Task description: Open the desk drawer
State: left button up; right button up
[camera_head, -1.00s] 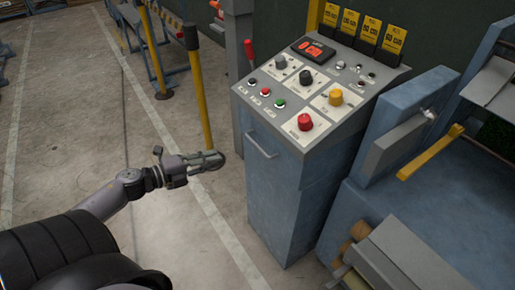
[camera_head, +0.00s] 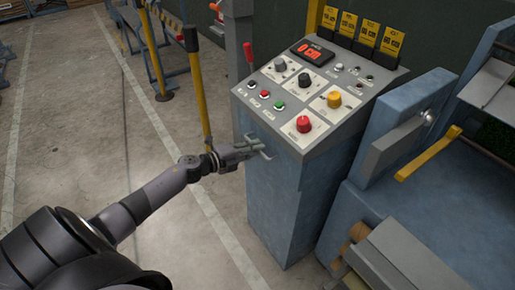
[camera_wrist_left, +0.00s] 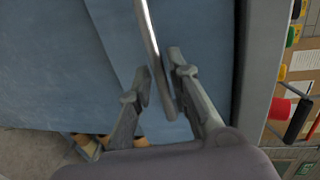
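The drawer is the blue front of the grey-topped control console (camera_head: 275,205), and it looks closed. Its thin metal bar handle (camera_head: 266,154) sits near the top of that front. My left gripper (camera_head: 255,148) is at the handle, coming in from the left and partly covering it. In the left wrist view the handle (camera_wrist_left: 149,35) runs between the two spread fingers of my left gripper (camera_wrist_left: 160,72), with gaps visible on both sides. The blue drawer front (camera_wrist_left: 50,60) lies behind it. My right gripper is not in view.
Buttons and knobs, including a red knob (camera_head: 304,124), cover the console top just above the handle. A yellow post (camera_head: 199,95) stands behind my left forearm. A blue machine (camera_head: 415,225) stands at the right. The floor left of the console is open.

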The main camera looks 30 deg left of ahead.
pick_arm(q)
jog(key=shift+w+d+f, duration=0.15)
jog(key=shift+w+d, duration=0.1)
jog(key=shift+w, duration=0.3)
jog(key=shift+c, duration=0.4)
grip_shut()
